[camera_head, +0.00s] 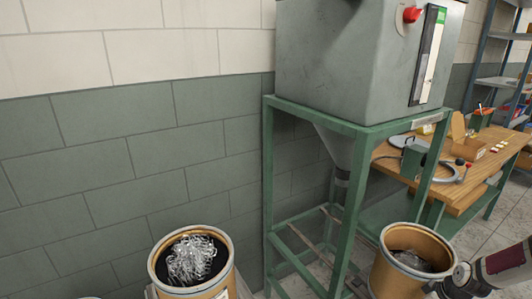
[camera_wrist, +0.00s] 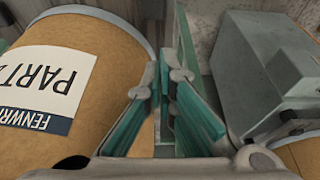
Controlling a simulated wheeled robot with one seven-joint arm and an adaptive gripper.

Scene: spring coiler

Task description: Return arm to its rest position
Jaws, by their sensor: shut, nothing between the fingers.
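My gripper (camera_wrist: 168,85) shows in the wrist view with its two teal-padded fingers close together, shut and empty. A tan drum with a white label (camera_wrist: 40,75) stands to the left of the fingers, and a grey box-shaped body (camera_wrist: 262,75) is to their right. In the head view part of my arm (camera_head: 500,265) enters at the lower right, beside and partly in front of a drum (camera_head: 388,270). The fingers cannot be made out clearly there.
A grey hopper machine (camera_head: 335,55) stands on a green frame (camera_head: 268,190) against the tiled wall. A drum with coiled metal shavings (camera_head: 225,285) stands at the lower left. A wooden workbench (camera_head: 460,195) with small parts and a shelf rack (camera_head: 500,82) are at the right.

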